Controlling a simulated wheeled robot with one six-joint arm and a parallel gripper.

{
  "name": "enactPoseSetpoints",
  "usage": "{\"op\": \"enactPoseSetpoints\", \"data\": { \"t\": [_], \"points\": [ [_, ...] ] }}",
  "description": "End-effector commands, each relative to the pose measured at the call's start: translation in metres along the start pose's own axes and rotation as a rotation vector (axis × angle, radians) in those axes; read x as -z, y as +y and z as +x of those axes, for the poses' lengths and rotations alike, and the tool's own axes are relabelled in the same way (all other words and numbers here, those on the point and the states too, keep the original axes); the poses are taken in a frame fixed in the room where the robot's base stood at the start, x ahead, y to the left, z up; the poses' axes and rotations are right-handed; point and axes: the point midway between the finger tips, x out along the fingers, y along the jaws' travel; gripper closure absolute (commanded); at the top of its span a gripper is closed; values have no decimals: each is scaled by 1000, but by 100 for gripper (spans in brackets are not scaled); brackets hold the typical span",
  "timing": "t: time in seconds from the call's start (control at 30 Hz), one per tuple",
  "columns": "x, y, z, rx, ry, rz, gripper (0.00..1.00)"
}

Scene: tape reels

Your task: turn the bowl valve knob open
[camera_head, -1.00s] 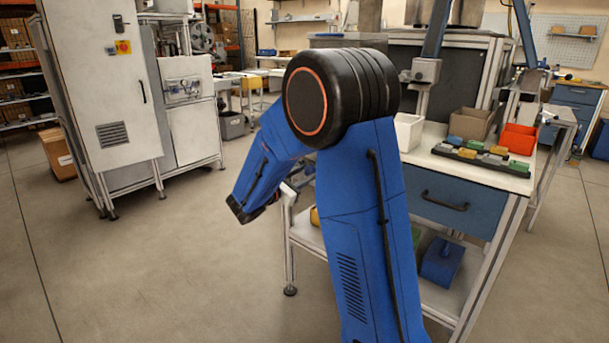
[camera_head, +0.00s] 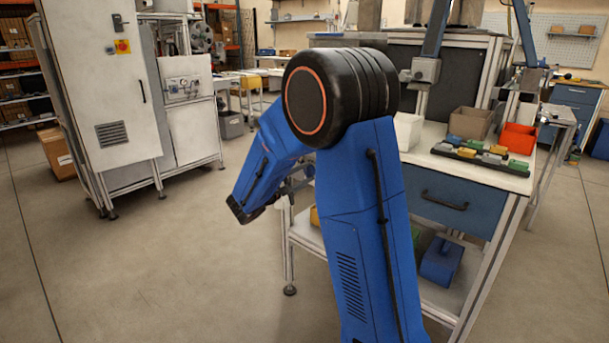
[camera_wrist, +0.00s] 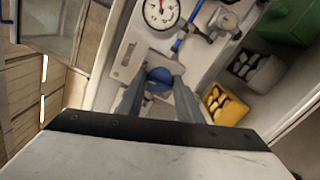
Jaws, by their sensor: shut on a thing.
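In the wrist view a round blue knob (camera_wrist: 158,82) sits on a pale panel below a round white gauge (camera_wrist: 161,10). I take it as the bowl valve knob. My gripper (camera_wrist: 163,68) has one grey finger on each side of the knob and is shut on it. The fingers cover the knob's sides, and how far it is turned cannot be told. In the head view my blue arm hides the knob and most of my gripper.
In the wrist view a blue lever (camera_wrist: 183,36) and a metal fitting (camera_wrist: 226,20) are right of the gauge. A yellow bin (camera_wrist: 222,104) and a green box (camera_wrist: 290,20) lie further right. In the head view a workbench (camera_head: 470,178) stands right of my arm.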

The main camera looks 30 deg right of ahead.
Motion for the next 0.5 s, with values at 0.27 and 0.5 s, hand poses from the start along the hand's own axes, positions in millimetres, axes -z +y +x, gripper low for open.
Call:
{"op": "enactPoseSetpoints", "data": {
  "t": [0.27, 0.5],
  "points": [
    [0, -1, 0, 1, -1, 114, 90],
    [0, -2, 0, 1, -1, 147, 90]
  ]
}}
